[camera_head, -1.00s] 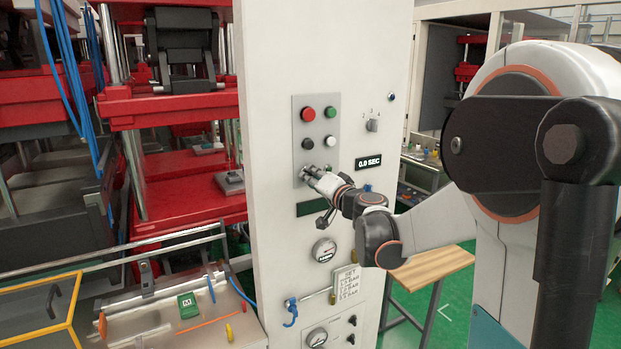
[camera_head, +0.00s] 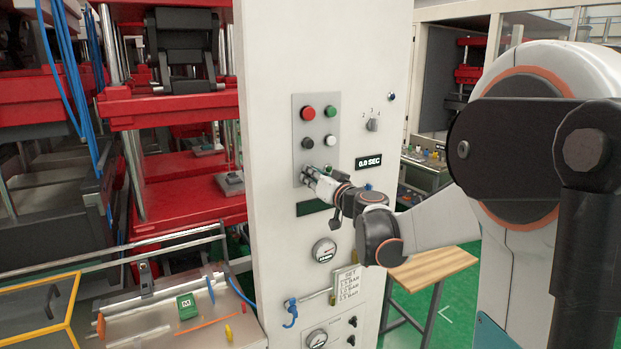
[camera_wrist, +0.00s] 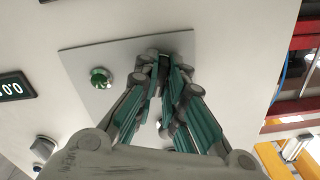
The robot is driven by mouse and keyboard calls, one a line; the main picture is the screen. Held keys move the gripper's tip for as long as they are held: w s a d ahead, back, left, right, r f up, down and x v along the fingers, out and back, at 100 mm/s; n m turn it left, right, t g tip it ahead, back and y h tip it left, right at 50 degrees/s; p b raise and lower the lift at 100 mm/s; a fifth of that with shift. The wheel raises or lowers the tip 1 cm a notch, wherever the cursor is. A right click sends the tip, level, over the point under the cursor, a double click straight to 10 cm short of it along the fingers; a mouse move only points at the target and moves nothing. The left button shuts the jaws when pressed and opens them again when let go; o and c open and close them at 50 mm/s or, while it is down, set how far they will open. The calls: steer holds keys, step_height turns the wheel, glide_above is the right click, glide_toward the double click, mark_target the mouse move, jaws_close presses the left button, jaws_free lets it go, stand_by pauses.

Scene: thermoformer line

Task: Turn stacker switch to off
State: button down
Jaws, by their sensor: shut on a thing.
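My gripper (camera_head: 309,174) is at the lower end of the grey button panel (camera_head: 301,100) on the white cabinet front. In the wrist view its fingers (camera_wrist: 165,72) are closed together on a small dark knob (camera_wrist: 164,60) on that panel, which looks like the stacker switch. The fingers hide most of the knob, so its pointer and any label cannot be read. The head view does not show the knob clearly behind the fingers.
The panel also has a red button (camera_head: 308,113), a green button (camera_head: 331,111), a black button (camera_head: 308,143) and a white button (camera_head: 330,141). A numbered dial (camera_head: 372,125) and a "0.0 SEC" display (camera_head: 368,161) sit to the right. A gauge (camera_head: 324,250) is below.

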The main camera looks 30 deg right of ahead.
steer(key=shift+n, duration=1.4)
steer(key=c, duration=1.6)
jaws_free()
steer(key=shift+n, duration=0.4)
steer(key=s, duration=0.7)
steer(key=shift+s+d, duration=0.15)
steer(key=shift+s, duration=0.1)
